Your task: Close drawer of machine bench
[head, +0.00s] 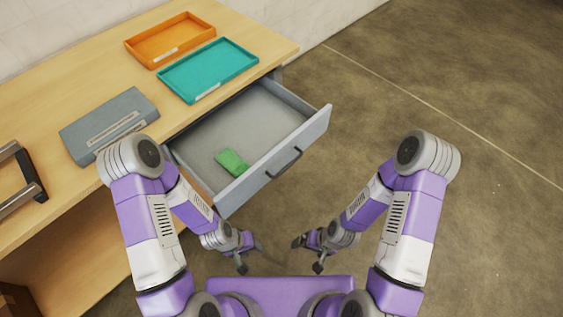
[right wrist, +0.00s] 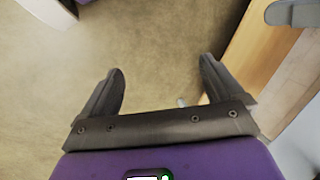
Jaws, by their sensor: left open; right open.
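The machine bench (head: 60,60) has a wooden top and stands at the left in the head view. Its grey drawer (head: 240,117) is pulled out well past the bench edge, with a dark handle (head: 284,163) on its front panel. A green object (head: 231,161) lies inside the drawer near the front. My left gripper (head: 251,258) is open and empty, below and in front of the drawer front in the picture. My right gripper (head: 307,255) is open and empty, to the right of the left one. Its fingers (right wrist: 160,88) show apart in the right wrist view, with nothing between them.
The concrete floor (head: 450,90) to the right is clear.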

